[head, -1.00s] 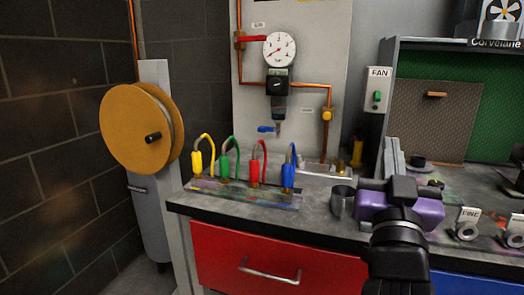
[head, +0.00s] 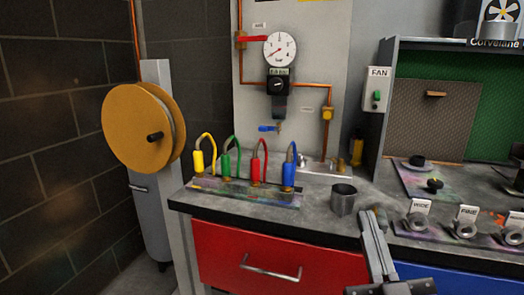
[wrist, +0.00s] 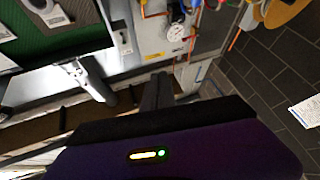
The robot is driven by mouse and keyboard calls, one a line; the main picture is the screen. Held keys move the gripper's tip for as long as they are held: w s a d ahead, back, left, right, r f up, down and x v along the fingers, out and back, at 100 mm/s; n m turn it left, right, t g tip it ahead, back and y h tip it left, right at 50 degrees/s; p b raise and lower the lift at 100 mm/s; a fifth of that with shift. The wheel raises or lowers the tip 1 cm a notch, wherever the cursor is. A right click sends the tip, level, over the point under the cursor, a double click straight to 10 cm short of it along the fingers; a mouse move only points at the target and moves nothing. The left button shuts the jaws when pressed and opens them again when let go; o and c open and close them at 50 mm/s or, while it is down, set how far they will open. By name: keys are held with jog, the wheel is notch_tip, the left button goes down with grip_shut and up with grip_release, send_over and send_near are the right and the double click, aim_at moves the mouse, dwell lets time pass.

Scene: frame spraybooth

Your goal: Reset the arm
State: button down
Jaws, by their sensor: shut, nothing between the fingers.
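My gripper (head: 373,214) is at the lower right of the head view, its two grey fingers close together and pointing up the picture. It is shut and empty, in front of the bench edge and the blue drawer front (head: 430,278). My wrist is cut off by the frame's bottom edge. In the wrist view the dark fingers (wrist: 157,92) stand together above my gripper's purple body, which has a lit green and yellow light.
A metal cup (head: 343,200) stands near the bench edge, left of my fingers. Several coloured hose fittings stand in a rack (head: 240,197). Nozzles with WIDE and FINE tags stand at right. A red drawer (head: 268,245) is closed. An orange reel (head: 140,128) is at left.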

jog(key=s+d+f+m+g, duration=0.1)
jog(key=s+f+g, duration=0.2)
jog(key=s+f, duration=0.7)
jog(key=s+d+f+m+g, duration=0.1)
jog(key=s+f+g, duration=0.2)
jog(key=s+f, duration=0.7)
jog(key=s+d+f+m+g, duration=0.1)
jog(key=s+d+f+g, duration=0.15)
jog(key=s+f, duration=0.75)
jog(key=s+r+p, duration=0.2)
jog(key=r+p, duration=0.6)
jog(key=r, duration=0.2)
jog(key=s+r+p, duration=0.2)
jog(key=r+p, duration=0.7)
jog(key=r, duration=0.2)
jog(key=shift+a, duration=0.45)
